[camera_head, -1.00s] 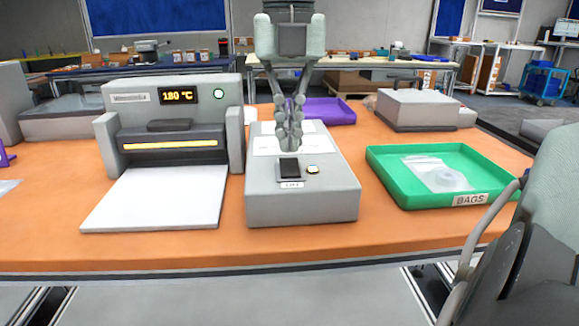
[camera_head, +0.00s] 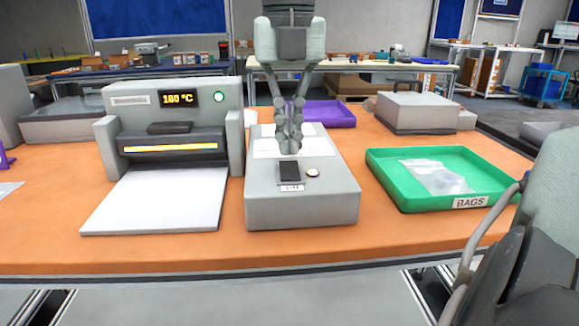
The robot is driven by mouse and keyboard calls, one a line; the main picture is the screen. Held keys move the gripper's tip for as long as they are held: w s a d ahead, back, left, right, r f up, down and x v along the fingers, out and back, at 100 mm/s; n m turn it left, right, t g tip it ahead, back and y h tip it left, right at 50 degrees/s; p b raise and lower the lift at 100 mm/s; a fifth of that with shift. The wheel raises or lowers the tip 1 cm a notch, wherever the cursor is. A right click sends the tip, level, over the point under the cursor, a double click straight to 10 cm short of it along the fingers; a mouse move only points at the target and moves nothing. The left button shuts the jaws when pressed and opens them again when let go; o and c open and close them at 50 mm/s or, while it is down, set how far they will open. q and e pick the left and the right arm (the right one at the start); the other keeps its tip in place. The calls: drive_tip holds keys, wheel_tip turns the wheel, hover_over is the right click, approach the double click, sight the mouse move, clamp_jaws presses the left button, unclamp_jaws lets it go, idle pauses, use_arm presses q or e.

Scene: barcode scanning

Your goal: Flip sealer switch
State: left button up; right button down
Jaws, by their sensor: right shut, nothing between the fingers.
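The grey sealer (camera_head: 172,108) stands left of centre on the orange table. Its display (camera_head: 179,99) reads 180 °C, its round green light (camera_head: 219,98) is lit and its sealing slot (camera_head: 170,148) glows yellow. A low grey box (camera_head: 302,210) stands to its right, with a dark rocker switch (camera_head: 290,173), a small pale round button (camera_head: 313,173) and a label too small to read. My right gripper (camera_head: 290,150) points down over this box, just behind the switch. Its fingers are together and empty. I cannot tell whether the tips touch the box. My left gripper is out of view.
A white plate (camera_head: 155,200) lies in front of the sealer. A green tray (camera_head: 400,198) marked BAGS, with clear bags, is to the right. A purple tray (camera_head: 335,113) and a grey box (camera_head: 425,108) stand behind. The table's front strip is clear.

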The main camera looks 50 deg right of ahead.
sight(289, 163)
drive_tip(key=shift+f+b, duration=0.85)
drive_tip(key=shift+f, duration=0.25)
idle(0.7)
drive_tip(key=shift+r+p, duration=1.9)
drive_tip(key=shift+r, duration=1.65)
